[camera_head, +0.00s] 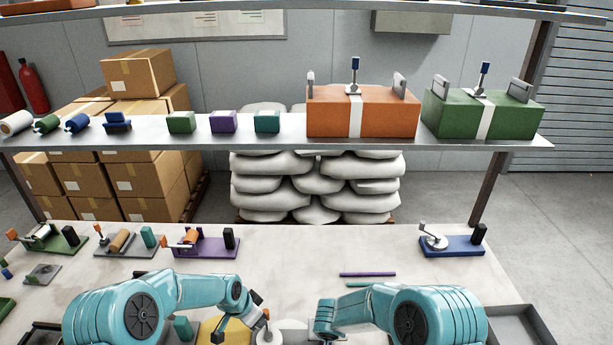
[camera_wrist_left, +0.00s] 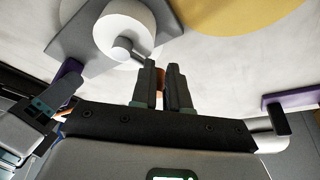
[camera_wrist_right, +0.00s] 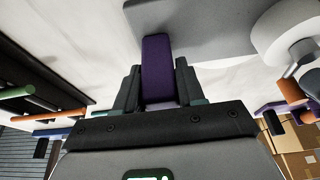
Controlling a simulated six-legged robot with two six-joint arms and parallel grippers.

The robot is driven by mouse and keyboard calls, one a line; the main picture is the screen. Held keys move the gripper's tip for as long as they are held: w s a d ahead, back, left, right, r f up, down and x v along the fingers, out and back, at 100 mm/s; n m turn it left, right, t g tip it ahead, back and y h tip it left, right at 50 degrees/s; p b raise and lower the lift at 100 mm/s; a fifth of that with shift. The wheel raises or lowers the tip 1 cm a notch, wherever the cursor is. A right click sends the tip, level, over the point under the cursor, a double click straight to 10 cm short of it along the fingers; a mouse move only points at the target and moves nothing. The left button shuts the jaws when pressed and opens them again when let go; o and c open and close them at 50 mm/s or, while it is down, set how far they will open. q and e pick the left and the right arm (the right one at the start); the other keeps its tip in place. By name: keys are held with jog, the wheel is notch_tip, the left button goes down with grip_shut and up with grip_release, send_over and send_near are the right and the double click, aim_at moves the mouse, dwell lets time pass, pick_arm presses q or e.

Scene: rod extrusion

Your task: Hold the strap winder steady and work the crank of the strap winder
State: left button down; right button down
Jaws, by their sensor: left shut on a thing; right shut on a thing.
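The strap winder has a grey base plate (camera_wrist_right: 205,22), a white spool (camera_wrist_left: 124,30), a crank with an orange handle (camera_wrist_left: 160,78) and a purple grip block (camera_wrist_right: 157,70). In the head view the white spool (camera_head: 285,333) shows at the bottom edge, partly hidden by my arms. My left gripper (camera_head: 262,312) is shut on the orange crank handle beside the spool. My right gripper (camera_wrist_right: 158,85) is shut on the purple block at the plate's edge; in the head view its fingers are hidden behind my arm.
A yellow round thing (camera_head: 235,330) lies left of the spool. A purple rod (camera_head: 368,274) lies farther back. Winders on green (camera_head: 65,245), purple (camera_head: 215,250) and blue (camera_head: 460,246) bases stand behind. A grey tray (camera_head: 525,325) is at right. A shelf (camera_head: 280,137) crosses above.

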pick_arm(q)
jog(key=shift+s, duration=0.1)
jog(key=shift+s+a+n+y, duration=0.25)
jog(key=shift+n+y, duration=0.05)
jog(key=shift+n, duration=0.7)
jog(key=shift+s+a+n+t+y, duration=0.2)
jog(key=shift+s+n+t+y, duration=0.15)
jog(key=shift+n, duration=0.65)
jog(key=shift+s+a+n+y, duration=0.1)
jog(key=shift+s+n+y, duration=0.3)
jog(key=shift+n, duration=0.6)
